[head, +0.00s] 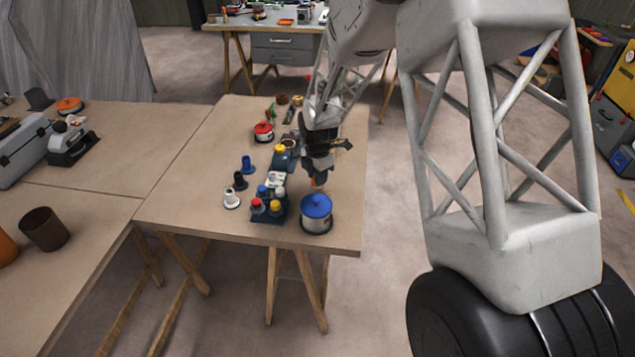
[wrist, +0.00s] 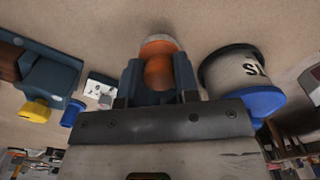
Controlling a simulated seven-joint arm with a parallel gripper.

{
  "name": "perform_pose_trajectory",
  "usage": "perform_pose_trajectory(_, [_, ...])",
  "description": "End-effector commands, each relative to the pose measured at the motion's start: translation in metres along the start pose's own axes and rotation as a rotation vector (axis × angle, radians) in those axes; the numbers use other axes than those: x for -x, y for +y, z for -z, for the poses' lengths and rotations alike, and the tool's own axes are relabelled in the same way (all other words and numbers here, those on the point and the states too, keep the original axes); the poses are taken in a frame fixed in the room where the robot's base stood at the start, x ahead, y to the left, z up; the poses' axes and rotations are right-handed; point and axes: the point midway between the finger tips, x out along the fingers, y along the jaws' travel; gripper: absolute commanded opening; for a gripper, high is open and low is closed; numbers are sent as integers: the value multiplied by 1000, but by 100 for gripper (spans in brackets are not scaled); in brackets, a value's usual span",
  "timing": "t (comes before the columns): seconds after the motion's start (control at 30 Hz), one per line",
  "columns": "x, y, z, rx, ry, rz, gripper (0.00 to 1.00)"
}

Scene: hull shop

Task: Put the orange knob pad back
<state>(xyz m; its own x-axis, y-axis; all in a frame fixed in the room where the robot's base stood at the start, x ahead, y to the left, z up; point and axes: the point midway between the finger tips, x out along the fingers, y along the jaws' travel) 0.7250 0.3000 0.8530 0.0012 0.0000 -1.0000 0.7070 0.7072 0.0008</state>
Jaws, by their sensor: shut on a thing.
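My gripper (head: 316,176) hangs low over the right part of the near wooden table, beside and behind the blue-lidded pot. It is shut on the orange knob pad (wrist: 158,66), whose rounded orange body sits between the fingers in the wrist view (wrist: 158,92). The pad's pale end points away from the gripper, toward the table surface. In the head view only a small bit of orange (head: 318,184) shows under the fingers. I cannot tell whether the pad touches the table.
The blue-lidded pot (head: 316,210) stands close by. A dark rack (head: 268,217) with red, blue and white knobs is left of it; small blue, black and white pieces (head: 231,199) stand further left. A red-lidded pot (head: 264,132) is behind.

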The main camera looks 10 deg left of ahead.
Motion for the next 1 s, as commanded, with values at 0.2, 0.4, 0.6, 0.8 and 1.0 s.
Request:
perform_pose_trajectory(0.2, [-23,0,0,0,0,1,10])
perform_pose_trajectory(0.4, [-28,0,0,0,0,1,10])
perform_pose_trajectory(0.6, [-28,0,0,0,0,1,10])
perform_pose_trajectory(0.8, [-31,0,0,0,0,1,37])
perform_pose_trajectory(1.0, [-31,0,0,0,0,1,55])
